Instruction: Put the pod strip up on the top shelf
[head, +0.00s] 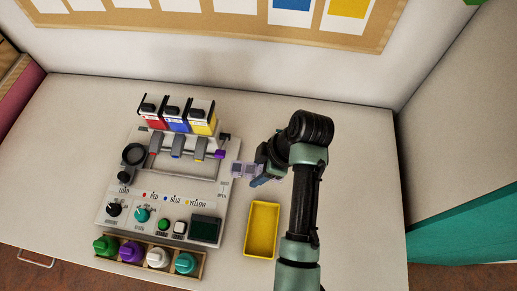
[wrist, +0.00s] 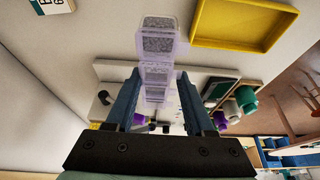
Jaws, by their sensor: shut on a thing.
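The pod strip (wrist: 156,45) is a clear, lavender-tinted strip of box-like cells, some with grey speckled contents. My gripper (wrist: 157,88) is shut on it, with a blue finger on each side, and the strip sticks out beyond the fingertips. In the head view the strip (head: 243,170) shows at the end of my gripper (head: 260,170), just right of the machine and above the yellow tray in the picture. The strip appears to be held clear of the table. I cannot make out a top shelf in either view.
A machine (head: 120,205) with red, blue and yellow hoppers stands left of my gripper. A yellow tray (head: 262,230) sits on the pale table (head: 355,190). A box of coloured knobs (head: 150,262) lies in front of the machine. The table's right side is clear, beside a teal cabinet (head: 460,235).

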